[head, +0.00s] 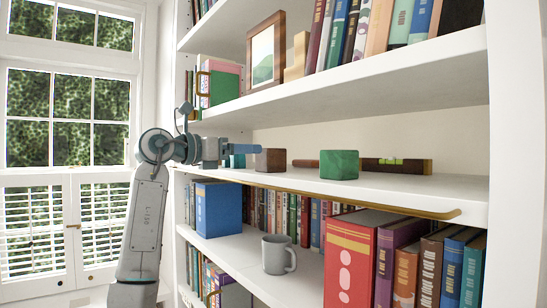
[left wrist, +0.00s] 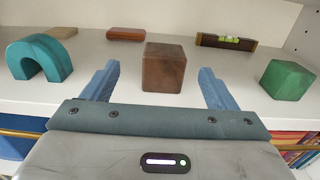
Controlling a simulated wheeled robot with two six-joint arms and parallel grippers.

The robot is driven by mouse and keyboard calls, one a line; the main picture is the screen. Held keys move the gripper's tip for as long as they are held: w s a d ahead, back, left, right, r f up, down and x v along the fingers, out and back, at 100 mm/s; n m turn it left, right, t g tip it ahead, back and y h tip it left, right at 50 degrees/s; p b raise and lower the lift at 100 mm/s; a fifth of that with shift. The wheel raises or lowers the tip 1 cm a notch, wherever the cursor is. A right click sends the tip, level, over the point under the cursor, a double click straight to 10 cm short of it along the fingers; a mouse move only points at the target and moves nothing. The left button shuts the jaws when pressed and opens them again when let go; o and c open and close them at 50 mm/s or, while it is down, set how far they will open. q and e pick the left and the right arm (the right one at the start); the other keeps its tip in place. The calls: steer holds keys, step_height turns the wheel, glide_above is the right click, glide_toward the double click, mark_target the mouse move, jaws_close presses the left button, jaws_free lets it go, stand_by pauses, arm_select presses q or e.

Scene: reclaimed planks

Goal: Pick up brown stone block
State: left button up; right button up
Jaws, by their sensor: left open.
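The brown stone block (head: 270,160) is a cube on the middle shelf. In the left wrist view the brown block (left wrist: 164,68) stands upright ahead, centred between the blue fingers. My left gripper (head: 241,155) reaches in from the left at about the block's height. It is open and empty, and it also shows in the left wrist view (left wrist: 160,85) with its fingers spread wide on either side of the block's front. I cannot tell how far the fingertips reach along the block. My right gripper is not in view.
A green block (head: 339,164) stands to the right on the same shelf. A teal arch (left wrist: 40,60) is at the left, a reddish-brown bar (left wrist: 126,34) behind, and a spirit level (left wrist: 227,42) at the back. Another shelf is overhead; a brass rail (head: 330,195) runs along the front edge.

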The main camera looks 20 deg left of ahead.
mark_target(271, 149)
arm_select(q)
steer(key=p+x, duration=0.1)
steer(key=x, duration=0.3)
steer(key=shift+w+d, duration=0.15)
steer(key=shift+d, duration=0.25)
steer(key=p+x, duration=0.3)
steer(key=shift+d+r+p, duration=0.15)
steer(key=shift+r+p, duration=0.05)
steer(key=shift+p, duration=0.2)
steer(key=shift+w+d+f, duration=0.1)
steer(key=shift+w+d, duration=0.15)
steer(key=shift+w+d+f, duration=0.15)
steer(key=shift+f, duration=0.05)
steer(key=c, duration=1.3)
steer(key=shift+r, duration=0.15)
steer(key=shift+c, duration=0.8)
steer(key=shift+r, duration=0.1)
